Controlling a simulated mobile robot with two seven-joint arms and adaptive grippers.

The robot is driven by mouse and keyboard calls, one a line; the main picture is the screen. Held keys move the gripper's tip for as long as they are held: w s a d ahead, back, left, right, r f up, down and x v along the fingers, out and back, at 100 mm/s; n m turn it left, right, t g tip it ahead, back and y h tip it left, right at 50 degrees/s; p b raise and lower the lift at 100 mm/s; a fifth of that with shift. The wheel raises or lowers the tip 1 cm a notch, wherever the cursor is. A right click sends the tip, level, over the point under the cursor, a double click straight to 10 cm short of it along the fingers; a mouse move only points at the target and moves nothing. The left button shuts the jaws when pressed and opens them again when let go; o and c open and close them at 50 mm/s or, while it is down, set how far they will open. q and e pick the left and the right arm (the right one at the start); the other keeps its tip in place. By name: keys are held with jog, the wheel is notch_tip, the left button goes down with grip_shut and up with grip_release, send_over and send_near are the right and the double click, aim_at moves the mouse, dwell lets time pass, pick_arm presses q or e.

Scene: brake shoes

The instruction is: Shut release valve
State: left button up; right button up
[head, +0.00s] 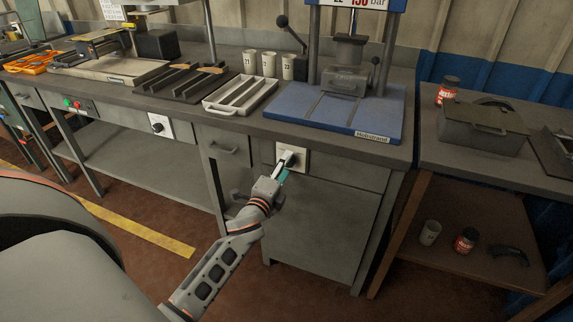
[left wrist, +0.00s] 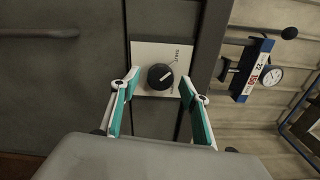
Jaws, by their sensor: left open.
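The release valve is a round black knob (left wrist: 160,76) with a pale pointer line on a white plate (left wrist: 150,55). In the left wrist view the plate carries small lettering, partly legible as "SHUT" near the top right. In the head view the white plate (head: 302,153) is on the bench front below the blue press, with the knob partly hidden by my gripper. My left gripper (head: 283,170) is in front of the plate. In the left wrist view its teal-padded fingers (left wrist: 158,92) are spread on either side of the knob, apart from it. My right gripper is not in view.
The blue press base (head: 340,110) stands on the bench above the valve. A similar knob plate (head: 159,126) is further left. A drawer handle (head: 222,148) lies left of the valve. A side table with a grey box (head: 482,127) stands right.

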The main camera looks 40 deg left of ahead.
pick_arm(q)
jog(key=v, duration=1)
jog(key=shift+s, duration=0.2)
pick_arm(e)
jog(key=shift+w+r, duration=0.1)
pick_arm(q)
jog(key=s+d+f+n+g+h+p, duration=0.3)
jog(key=s+d+f+n, duration=0.3)
jog(key=s+d, duration=0.4)
jog(key=s+d+f+n+g+h+p, duration=0.4)
jog(key=s+d, duration=0.6)
jog(key=s, duration=0.3)
notch_tip(320, 180, down, 4)
jog(key=n+p, duration=0.1)
jog(key=n, duration=0.1)
jog(key=shift+s+n, duration=0.35)
jog(key=shift+n, duration=0.05)
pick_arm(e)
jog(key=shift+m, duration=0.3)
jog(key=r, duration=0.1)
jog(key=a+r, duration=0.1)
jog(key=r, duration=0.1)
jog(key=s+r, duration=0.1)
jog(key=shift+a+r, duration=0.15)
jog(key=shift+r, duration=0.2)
pick_arm(q)
jog(key=shift+r, duration=0.2)
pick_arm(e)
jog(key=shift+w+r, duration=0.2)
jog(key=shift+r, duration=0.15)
